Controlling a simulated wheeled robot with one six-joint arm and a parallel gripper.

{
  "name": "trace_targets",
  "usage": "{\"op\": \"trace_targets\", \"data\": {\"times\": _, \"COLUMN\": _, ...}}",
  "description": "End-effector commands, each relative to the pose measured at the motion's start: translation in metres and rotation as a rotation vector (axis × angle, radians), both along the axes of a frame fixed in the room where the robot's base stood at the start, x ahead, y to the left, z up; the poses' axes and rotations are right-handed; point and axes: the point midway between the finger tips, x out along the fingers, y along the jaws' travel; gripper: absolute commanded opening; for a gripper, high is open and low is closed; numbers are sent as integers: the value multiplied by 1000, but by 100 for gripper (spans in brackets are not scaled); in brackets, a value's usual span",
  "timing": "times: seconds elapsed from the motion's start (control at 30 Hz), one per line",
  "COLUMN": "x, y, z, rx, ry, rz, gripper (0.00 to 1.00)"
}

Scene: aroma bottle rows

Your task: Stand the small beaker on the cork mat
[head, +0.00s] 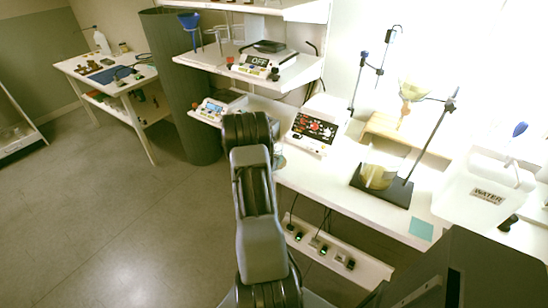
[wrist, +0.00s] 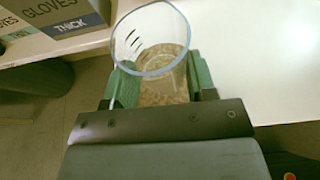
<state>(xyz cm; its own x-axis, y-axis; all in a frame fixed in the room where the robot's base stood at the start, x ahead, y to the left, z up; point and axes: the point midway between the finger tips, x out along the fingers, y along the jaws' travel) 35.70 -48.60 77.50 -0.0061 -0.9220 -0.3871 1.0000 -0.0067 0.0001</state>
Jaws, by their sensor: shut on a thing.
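The small beaker (wrist: 152,40), clear glass with a blue-tinted rim and dark graduation marks, is in the wrist view. My gripper (wrist: 163,82) is shut on it, with a green finger on each side. The beaker's open mouth faces the camera. A tan speckled surface that looks like the cork mat (wrist: 162,94) shows through the glass and between the fingers. I cannot tell whether the beaker's base touches it. In the head view my arm hides the gripper; a bit of glass shows just right of the arm.
Glove boxes (wrist: 60,14) stand at the upper left in the wrist view, near the white bench edge. The bench right of the beaker is clear there. In the head view, a red-and-black-topped device (head: 315,130) and a stand with a black base (head: 395,195) are to the right.

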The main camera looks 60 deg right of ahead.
Motion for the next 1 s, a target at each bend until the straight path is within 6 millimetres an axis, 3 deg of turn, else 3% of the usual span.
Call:
{"op": "trace_targets", "data": {"times": 0.27, "x": 0, "y": 0, "z": -4, "rx": 0, "ry": 0, "rz": 0, "gripper": 28}}
{"op": "trace_targets", "data": {"times": 0.3, "x": 0, "y": 0, "z": -4, "rx": 0, "ry": 0, "rz": 0, "gripper": 52}}
{"op": "trace_targets", "data": {"times": 0.57, "x": 0, "y": 0, "z": -3, "rx": 0, "ry": 0, "rz": 0, "gripper": 77}}
{"op": "trace_targets", "data": {"times": 0.9, "x": 0, "y": 0, "z": 3, "rx": 0, "ry": 0, "rz": 0, "gripper": 77}}
{"op": "trace_targets", "data": {"times": 1.0, "x": 1, "y": 13, "z": 6, "rx": 1, "ry": -1, "rz": 2, "gripper": 77}}
